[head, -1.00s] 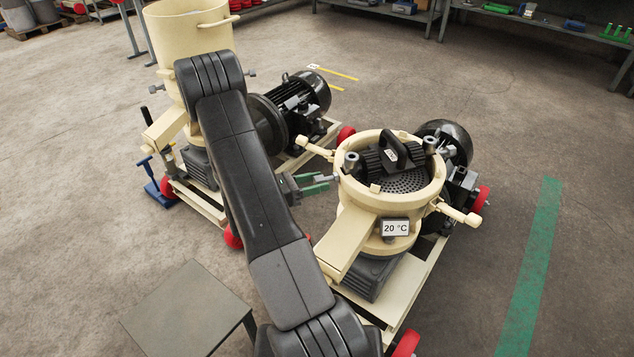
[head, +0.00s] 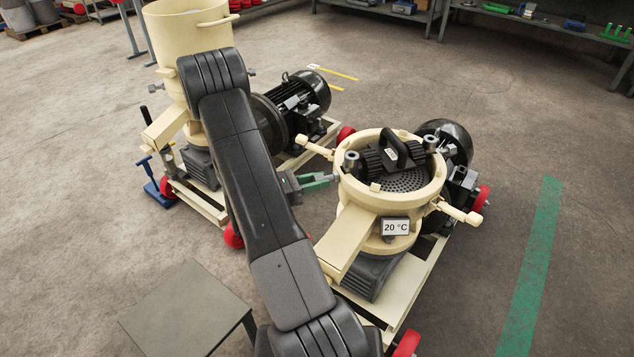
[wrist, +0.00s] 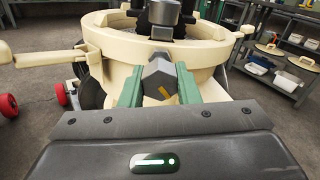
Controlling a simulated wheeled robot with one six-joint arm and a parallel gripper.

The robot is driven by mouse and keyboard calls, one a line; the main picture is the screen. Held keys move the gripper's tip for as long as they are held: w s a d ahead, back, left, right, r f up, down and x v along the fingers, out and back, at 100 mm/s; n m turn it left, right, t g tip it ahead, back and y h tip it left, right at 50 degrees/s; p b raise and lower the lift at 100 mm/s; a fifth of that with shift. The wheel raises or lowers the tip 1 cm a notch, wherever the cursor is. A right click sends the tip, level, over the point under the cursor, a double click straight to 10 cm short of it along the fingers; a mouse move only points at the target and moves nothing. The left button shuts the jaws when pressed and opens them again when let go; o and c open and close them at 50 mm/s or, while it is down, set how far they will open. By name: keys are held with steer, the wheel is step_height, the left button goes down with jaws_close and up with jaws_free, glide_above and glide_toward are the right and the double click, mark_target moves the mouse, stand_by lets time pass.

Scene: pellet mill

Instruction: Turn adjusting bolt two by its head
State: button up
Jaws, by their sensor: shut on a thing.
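The adjusting bolt's grey hex head (wrist: 160,78), with an orange mark on its face, points toward the camera in the wrist view. It sits at the side of the cream mill chamber (wrist: 205,55). My gripper (wrist: 159,84) is shut on the head, with one green finger on each side. In the head view my gripper (head: 325,180) meets the left side of the open chamber (head: 350,190); the bolt head is mostly hidden there. No number shows on the bolt.
The chamber holds a perforated die (head: 405,181) and a roller assembly with a black handle (head: 393,151). A 20 °C display (head: 395,227) hangs in front. A second mill with a tall hopper (head: 190,35) stands behind my arm. A grey table (head: 188,308) is at the lower left.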

steer(key=m+b, duration=0.4)
steer(key=shift+f+m, duration=0.2)
steer(key=shift+m, duration=0.1)
steer(key=shift+r+m+b, duration=0.15)
steer(key=shift+m+b, duration=1.5)
steer(key=shift+m, duration=0.15)
steer(key=o, duration=1)
steer(key=p+v, duration=0.1)
steer(key=v, duration=1.3)
steer(key=shift+p, duration=0.3)
steer(key=shift+d, duration=0.15)
